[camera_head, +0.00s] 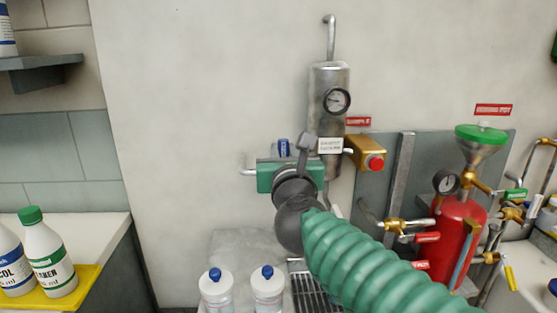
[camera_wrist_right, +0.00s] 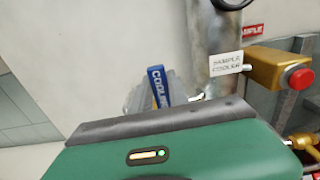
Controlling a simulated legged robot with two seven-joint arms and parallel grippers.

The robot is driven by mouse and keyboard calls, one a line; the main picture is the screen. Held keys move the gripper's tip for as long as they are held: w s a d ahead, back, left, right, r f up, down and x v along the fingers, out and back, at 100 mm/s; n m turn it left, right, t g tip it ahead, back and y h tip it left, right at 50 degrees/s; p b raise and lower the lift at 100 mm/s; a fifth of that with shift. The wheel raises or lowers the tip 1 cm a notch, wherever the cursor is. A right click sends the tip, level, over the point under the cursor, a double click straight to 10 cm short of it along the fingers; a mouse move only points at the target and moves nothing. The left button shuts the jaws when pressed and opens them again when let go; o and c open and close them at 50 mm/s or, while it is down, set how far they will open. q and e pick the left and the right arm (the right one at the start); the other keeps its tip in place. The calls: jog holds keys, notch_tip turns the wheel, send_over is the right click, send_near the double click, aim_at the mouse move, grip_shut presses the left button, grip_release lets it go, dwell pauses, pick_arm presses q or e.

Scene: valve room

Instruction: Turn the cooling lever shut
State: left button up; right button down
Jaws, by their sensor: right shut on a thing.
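The cooling lever (camera_head: 283,147) is a small blue handle just above the green body of my right gripper (camera_head: 284,158). In the right wrist view the blue lever (camera_wrist_right: 157,84) stands nearly upright with white lettering, partly readable as "COOLING". Its lower end is hidden behind my gripper's dark edge. My right gripper (camera_wrist_right: 160,100) is shut on the lever; the fingers themselves are mostly hidden by the gripper body. My left gripper is in neither view.
A metal sample cooler (camera_head: 328,95) with a gauge stands behind the lever. A brass block with a red button (camera_head: 368,155) is to its right. A red tank (camera_head: 457,228) with valves stands further right. Two blue-capped bottles (camera_head: 267,288) stand below.

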jog(key=shift+w+f, duration=0.1)
jog(key=shift+f, duration=0.45)
jog(key=c, duration=1.3)
grip_release()
jog(key=shift+w+r, duration=0.1)
jog(key=shift+o, duration=0.2)
jog(key=shift+r, duration=0.15)
jog(key=shift+d, duration=0.1)
